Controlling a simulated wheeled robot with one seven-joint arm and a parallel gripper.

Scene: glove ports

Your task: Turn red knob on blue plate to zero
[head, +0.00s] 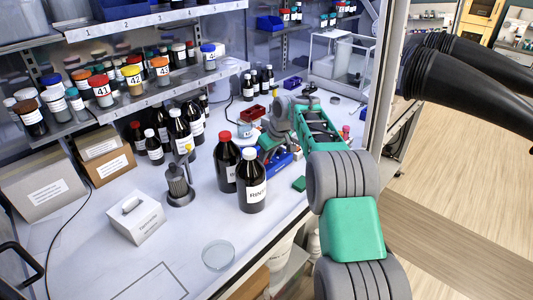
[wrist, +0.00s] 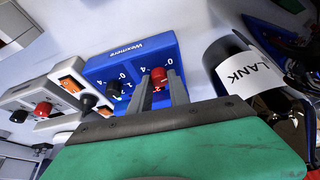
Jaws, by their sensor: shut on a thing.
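The blue plate (wrist: 128,64), marked "Wexmere", shows ahead of my gripper in the wrist view. The red knob (wrist: 158,76) sits on its right side, with numbers such as 0, 2 and 4 printed around it. My gripper (wrist: 160,86) has one finger on each side of the red knob and is shut on it. The knob's pointer cannot be made out clearly. A black knob (wrist: 113,89) sits on the same plate, left of my fingers. In the head view the blue plate (head: 283,164) shows partly, and my arm hides the knob.
A dark bottle (wrist: 240,72) stands close on the right. In the head view, dark bottles (head: 252,185) stand near my arm.

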